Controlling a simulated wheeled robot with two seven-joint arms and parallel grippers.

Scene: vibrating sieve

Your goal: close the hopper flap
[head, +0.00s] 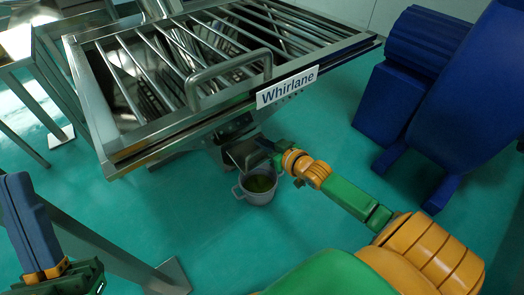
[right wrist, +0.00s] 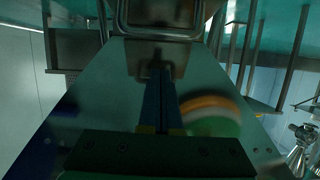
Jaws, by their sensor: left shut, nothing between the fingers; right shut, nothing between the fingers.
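The steel hopper with bars across its top (head: 235,60) bears a "Whirlane" label. Under its front, a small metal plate (head: 243,153), apparently the flap, sticks out above a grey pot (head: 257,190). My right gripper (head: 267,144) is shut and empty at the plate's right side; I cannot tell if it touches. In the right wrist view, my right gripper's blue fingers (right wrist: 157,75) are together over a broad, shiny metal surface (right wrist: 85,105) that mirrors them. My left gripper (head: 14,178) is shut and empty at the lower left, far from the plate.
A loop handle (head: 228,78) rises from the hopper's front edge. A large blue machine (head: 425,90) stands on the right. A metal frame (head: 40,60) stands at the upper left. The green floor around the pot is clear.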

